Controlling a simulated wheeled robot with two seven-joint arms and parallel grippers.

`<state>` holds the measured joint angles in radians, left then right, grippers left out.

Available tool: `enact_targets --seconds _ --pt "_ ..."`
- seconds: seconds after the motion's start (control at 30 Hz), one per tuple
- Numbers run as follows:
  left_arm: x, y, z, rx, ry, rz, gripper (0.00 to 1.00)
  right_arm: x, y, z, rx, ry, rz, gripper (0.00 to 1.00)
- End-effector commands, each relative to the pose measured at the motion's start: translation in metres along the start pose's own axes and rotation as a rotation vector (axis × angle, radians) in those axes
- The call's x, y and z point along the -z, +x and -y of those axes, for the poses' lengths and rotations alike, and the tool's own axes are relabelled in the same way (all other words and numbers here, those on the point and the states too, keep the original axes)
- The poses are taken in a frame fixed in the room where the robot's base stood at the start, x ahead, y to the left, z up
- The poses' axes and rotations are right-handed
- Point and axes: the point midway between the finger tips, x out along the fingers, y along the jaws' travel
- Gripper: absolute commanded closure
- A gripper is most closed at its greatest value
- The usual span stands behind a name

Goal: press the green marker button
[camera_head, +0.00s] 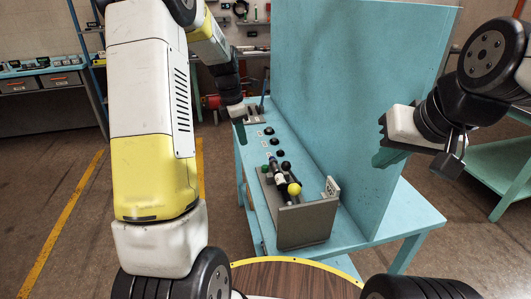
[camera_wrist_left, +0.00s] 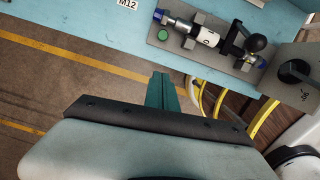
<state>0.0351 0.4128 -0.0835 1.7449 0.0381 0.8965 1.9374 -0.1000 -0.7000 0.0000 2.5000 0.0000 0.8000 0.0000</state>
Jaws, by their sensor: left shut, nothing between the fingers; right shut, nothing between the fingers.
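The green marker button (camera_wrist_left: 163,34) is a small round green cap on a grey plate, beside a hose fitting with blue ends (camera_wrist_left: 207,38) in the left wrist view. In the head view it looks like a small green dot (camera_head: 264,169) at the left of the fixture. My left gripper (camera_head: 239,133) is shut and empty, over the left edge of the blue bench, farther back than the button. Its teal fingers (camera_wrist_left: 163,88) show apart from the button in the wrist view. My right gripper (camera_head: 385,159) is shut and empty, right of the upright blue panel.
The blue bench (camera_head: 399,213) carries the grey fixture (camera_head: 305,225) with a yellow ball (camera_head: 294,189) and black knobs. Several black buttons line the bench behind it. A tall blue panel (camera_head: 350,90) stands between my grippers. A green table (camera_head: 500,170) stands at the right.

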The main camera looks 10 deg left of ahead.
Motion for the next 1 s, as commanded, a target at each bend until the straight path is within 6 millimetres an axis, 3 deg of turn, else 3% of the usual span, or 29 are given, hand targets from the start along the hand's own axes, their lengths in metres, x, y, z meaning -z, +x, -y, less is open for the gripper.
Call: enact_targets --seconds 0.33,0.57,0.77,1.0 --pt "-0.002 -0.006 -0.003 -0.003 -0.050 0.034 1.00 0.000 0.000 0.000 0.000 0.000 0.000 1.00" --pt "-0.002 0.001 -0.003 -0.001 -0.049 0.032 1.00 0.000 0.000 0.000 0.000 0.000 0.000 1.00" --pt "-0.002 0.034 -0.003 0.001 -0.049 0.031 1.00 0.000 0.000 0.000 0.000 0.000 0.000 1.00" --pt "-0.003 0.086 -0.002 0.002 -0.049 0.031 1.00 0.000 0.000 0.000 0.000 0.000 0.000 1.00"
